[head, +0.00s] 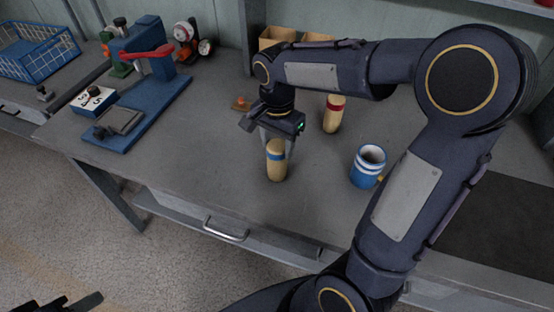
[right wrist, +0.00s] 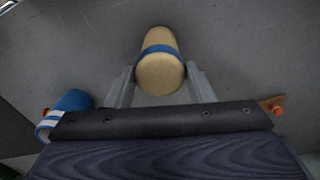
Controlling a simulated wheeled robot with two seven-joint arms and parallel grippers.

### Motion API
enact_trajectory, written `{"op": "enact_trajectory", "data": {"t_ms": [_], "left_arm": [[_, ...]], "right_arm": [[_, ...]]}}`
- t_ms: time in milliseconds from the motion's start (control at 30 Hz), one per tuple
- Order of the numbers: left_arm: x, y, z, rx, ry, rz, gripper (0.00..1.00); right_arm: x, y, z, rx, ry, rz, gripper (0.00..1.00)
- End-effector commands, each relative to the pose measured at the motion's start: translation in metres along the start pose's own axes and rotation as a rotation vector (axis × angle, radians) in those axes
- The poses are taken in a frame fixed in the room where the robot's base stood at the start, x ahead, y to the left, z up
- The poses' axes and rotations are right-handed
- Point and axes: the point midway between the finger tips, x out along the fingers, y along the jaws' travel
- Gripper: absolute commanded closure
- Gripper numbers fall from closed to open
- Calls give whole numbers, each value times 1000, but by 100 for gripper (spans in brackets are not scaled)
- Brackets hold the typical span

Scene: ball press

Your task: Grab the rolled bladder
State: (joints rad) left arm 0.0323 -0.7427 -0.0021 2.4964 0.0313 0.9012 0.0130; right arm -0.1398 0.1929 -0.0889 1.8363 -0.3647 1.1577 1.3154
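A tan rolled bladder with a blue band (head: 276,160) stands upright on the grey workbench. It also shows in the right wrist view (right wrist: 160,68), near the top centre. My right gripper (head: 277,138) is right above and around its upper end. In the right wrist view the two fingers (right wrist: 160,88) are apart, one on each side of the bladder's near end, with small gaps visible. A second tan roll with a red band (head: 334,114) stands behind to the right. My left gripper is not clearly seen; only a dark part shows at the bottom left edge of the head view.
A blue and white mug (head: 368,166) stands right of the bladder. A blue press with a red lever (head: 148,70) is at the left, by a wire basket (head: 38,52). Cardboard boxes (head: 277,37) stand behind.

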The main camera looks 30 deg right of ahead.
Motion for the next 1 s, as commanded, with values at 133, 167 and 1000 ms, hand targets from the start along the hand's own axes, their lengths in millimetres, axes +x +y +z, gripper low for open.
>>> {"op": "enact_trajectory", "data": {"t_ms": [133,167,1000], "left_arm": [[0,0,0,0,0,0,64],[0,0,0,0,0,0,64],[-5,2,-2,0,0,0,64]], "right_arm": [[0,0,0,0,0,0,72],[0,0,0,0,0,0,76],[-63,16,18,-4,2,-8,91]]}}
